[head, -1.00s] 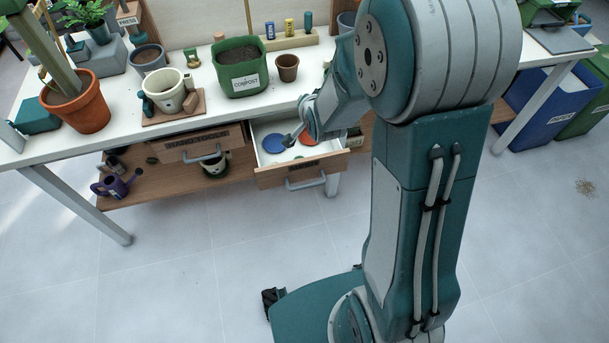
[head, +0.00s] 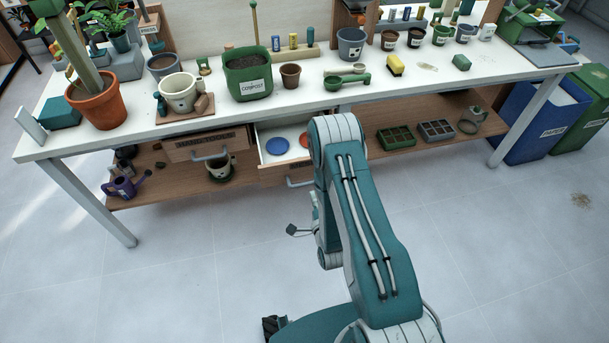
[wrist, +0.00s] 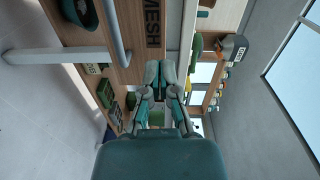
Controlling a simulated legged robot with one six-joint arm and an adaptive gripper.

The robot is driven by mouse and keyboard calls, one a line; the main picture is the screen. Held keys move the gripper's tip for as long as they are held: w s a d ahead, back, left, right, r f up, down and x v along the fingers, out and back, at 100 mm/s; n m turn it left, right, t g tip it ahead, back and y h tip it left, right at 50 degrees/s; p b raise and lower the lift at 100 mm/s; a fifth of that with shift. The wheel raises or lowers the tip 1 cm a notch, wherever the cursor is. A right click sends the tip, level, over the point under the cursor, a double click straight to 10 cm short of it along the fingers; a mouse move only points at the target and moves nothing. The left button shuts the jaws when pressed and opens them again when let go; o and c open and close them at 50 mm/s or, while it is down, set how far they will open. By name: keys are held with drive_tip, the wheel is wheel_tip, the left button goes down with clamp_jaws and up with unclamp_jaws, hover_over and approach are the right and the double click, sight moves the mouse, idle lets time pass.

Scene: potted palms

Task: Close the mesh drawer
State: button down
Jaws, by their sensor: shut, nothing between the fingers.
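The mesh drawer (head: 270,178) stands open under the bench, its white inside showing a blue disc (head: 276,147) and an orange disc. My arm hides its right part and most of its label. Its grey handle (head: 299,183) shows just left of my arm. In the wrist view the wooden drawer front (wrist: 130,65) carries the word MESH, with the handle (wrist: 114,35) beside it. My gripper (head: 292,230) is shut and empty, in front of and below the drawer front in the head view. It also shows in the wrist view (wrist: 163,68), apparently apart from the handle.
A second drawer (head: 190,148) to the left looks shut. A shelf below holds a purple watering can (head: 124,187), a pot and seed trays (head: 396,137). The bench top carries pots and a green compost tub (head: 248,78). The floor in front is clear.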

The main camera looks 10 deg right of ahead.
sight(302, 163)
drive_tip(key=w, duration=1.2)
drive_tip(key=shift+w+f, duration=0.25)
drive_tip(key=shift+f, duration=0.15)
